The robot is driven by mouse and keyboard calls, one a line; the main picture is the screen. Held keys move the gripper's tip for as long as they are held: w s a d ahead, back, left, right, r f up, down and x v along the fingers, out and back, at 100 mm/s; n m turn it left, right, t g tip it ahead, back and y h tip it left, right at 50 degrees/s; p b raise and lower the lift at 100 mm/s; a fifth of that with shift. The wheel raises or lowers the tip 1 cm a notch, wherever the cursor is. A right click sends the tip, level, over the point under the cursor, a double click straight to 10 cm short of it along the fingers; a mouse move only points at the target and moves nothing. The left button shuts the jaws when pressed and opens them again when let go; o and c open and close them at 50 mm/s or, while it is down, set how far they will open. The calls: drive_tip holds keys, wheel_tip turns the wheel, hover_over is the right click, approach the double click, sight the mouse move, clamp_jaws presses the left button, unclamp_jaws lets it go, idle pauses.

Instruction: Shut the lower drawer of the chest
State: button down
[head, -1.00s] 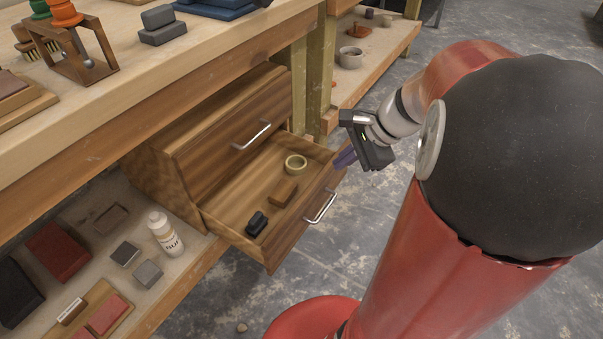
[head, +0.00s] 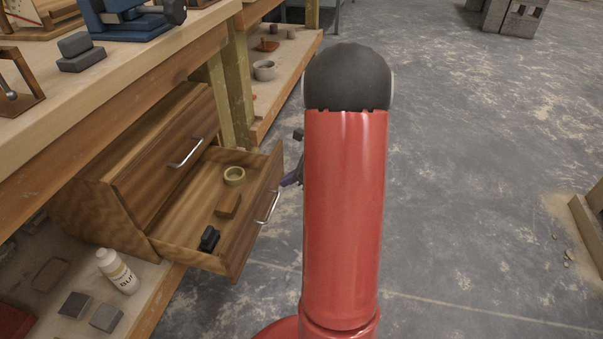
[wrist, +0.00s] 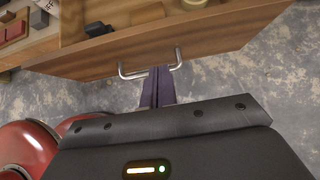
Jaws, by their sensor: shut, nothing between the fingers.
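The wooden chest (head: 90,205) stands on the low shelf under the bench. Its upper drawer (head: 150,185) is shut. The lower drawer (head: 240,245) is pulled well out and holds a tape roll (head: 234,176), a small wooden block (head: 228,205) and a dark object (head: 209,239). Its metal handle (head: 268,208) is on the front panel. My gripper (head: 290,180) is in front of that panel, mostly hidden by my arm in the head view. In the wrist view, my gripper's purple fingers (wrist: 157,85) are together and empty, pointing at the handle (wrist: 150,70); whether they touch cannot be told.
A white bottle (head: 117,271) and grey blocks (head: 75,305) sit on the low shelf beside the chest. A bench leg (head: 240,90) stands behind the drawer. The concrete floor (head: 480,200) to the right is open.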

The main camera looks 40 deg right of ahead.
sight(263, 183)
drive_tip(key=shift+w+a+f, duration=0.2)
drive_tip(key=shift+w+a, duration=0.55)
drive_tip(key=shift+w, duration=0.2)
drive_tip(key=shift+w+a+f, duration=0.15)
drive_tip(key=shift+w+a, duration=0.6)
drive_tip(key=shift+w, duration=0.2)
drive_tip(key=w+a+p, duration=0.2)
drive_tip(key=w+a, duration=0.9)
drive_tip(key=w, duration=0.3)
drive_tip(key=shift+w, duration=0.15)
